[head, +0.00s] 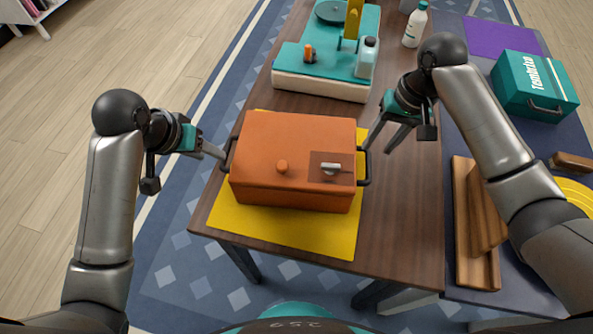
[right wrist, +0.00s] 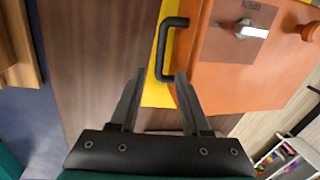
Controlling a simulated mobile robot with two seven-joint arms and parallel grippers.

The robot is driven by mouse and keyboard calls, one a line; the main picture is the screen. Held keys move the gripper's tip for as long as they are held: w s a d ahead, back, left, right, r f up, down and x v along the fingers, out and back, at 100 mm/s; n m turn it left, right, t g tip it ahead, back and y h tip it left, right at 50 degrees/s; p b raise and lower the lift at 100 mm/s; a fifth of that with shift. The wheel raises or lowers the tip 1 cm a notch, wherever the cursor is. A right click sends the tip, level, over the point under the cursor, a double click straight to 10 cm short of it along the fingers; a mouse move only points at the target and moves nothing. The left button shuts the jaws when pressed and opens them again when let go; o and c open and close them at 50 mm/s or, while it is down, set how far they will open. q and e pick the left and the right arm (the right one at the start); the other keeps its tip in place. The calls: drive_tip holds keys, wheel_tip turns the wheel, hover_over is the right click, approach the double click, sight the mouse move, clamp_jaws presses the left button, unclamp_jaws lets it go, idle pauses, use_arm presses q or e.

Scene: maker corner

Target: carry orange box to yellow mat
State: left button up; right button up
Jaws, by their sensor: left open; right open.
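The orange box (head: 295,150) rests on the yellow mat (head: 230,222) on the wooden table. It has a black handle on each side, a round knob and a silver lever. My left gripper (head: 222,156) is open at the box's left handle (head: 227,153); I cannot tell whether they touch. My right gripper (head: 375,148) is open near the right handle (head: 363,167). In the right wrist view the open fingers (right wrist: 155,92) point at the black handle (right wrist: 169,50), with the box (right wrist: 240,60) beside it. Part of the mat is hidden under the box.
Behind the box stands a teal and white machine (head: 325,72) with a bottle (head: 366,57); a white bottle (head: 415,25) is farther back. On the right table are a teal box (head: 535,86), a purple mat (head: 500,36) and a wooden stand (head: 470,225). Bare wood (head: 410,220) lies right of the mat.

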drive_tip(key=r, duration=0.2)
drive_tip(key=d+r, duration=0.1)
drive_tip(key=r, duration=0.2)
drive_tip(key=shift+s+r, duration=0.1)
idle(0.4)
